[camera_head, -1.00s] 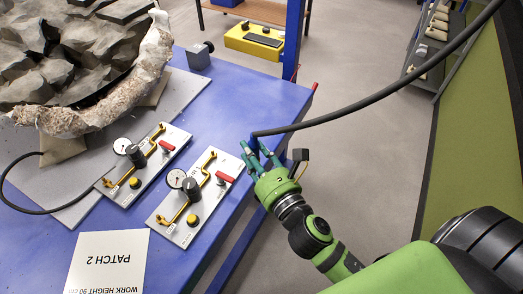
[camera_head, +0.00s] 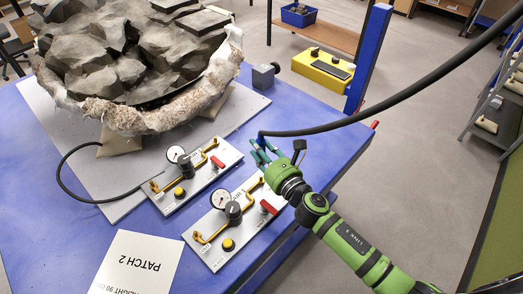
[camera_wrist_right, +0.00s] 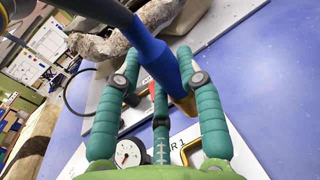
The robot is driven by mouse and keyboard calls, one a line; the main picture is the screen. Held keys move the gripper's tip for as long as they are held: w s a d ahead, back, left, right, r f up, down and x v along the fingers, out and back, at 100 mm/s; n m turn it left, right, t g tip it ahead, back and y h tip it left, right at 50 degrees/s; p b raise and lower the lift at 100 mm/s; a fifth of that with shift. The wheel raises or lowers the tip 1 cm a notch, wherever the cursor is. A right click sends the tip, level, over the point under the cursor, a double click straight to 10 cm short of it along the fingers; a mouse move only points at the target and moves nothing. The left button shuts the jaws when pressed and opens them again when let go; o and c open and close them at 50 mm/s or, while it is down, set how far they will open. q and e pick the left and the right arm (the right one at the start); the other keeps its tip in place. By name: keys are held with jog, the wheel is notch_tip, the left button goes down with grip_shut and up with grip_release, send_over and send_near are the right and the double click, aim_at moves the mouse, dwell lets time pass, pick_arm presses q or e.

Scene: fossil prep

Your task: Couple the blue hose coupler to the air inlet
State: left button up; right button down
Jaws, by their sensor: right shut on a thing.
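My right gripper (camera_head: 263,152) is shut on the blue hose coupler (camera_head: 261,139), with the black hose running from it to the upper right. It is above the blue table, just beyond the far right end of the nearer panel (camera_head: 213,259). In the wrist view, the green fingers (camera_wrist_right: 157,95) surround the coupler (camera_wrist_right: 154,58), whose tan end (camera_wrist_right: 187,104) points down toward the panel. This panel has a gauge (camera_head: 220,199), yellow pipe, black knob and red handle (camera_head: 268,207). I cannot clearly make out the air inlet. My left gripper is not in view.
A second similar panel (camera_head: 167,205) lies behind, with a black hose running left. A jacketed fossil block (camera_head: 120,117) fills the back left on a grey mat (camera_head: 118,212). A "PATCH 2" sign (camera_head: 136,262) lies in front. A dark grey block (camera_head: 263,78) stands at the far edge.

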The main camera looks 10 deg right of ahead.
jog(key=shift+r, duration=0.15)
notch_tip(320, 180, down, 6)
jog(key=b, duration=0.5)
jog(key=shift+s+b, duration=0.1)
jog(key=shift+b, duration=0.2)
dwell(0.6)
jog(key=shift+f+b, duration=1.35)
jog(key=shift+f, duration=0.1)
jog(key=shift+f, duration=0.2)
dwell(0.4)
jog(key=c, duration=0.7)
grip_release()
jog(key=shift+r, duration=0.1)
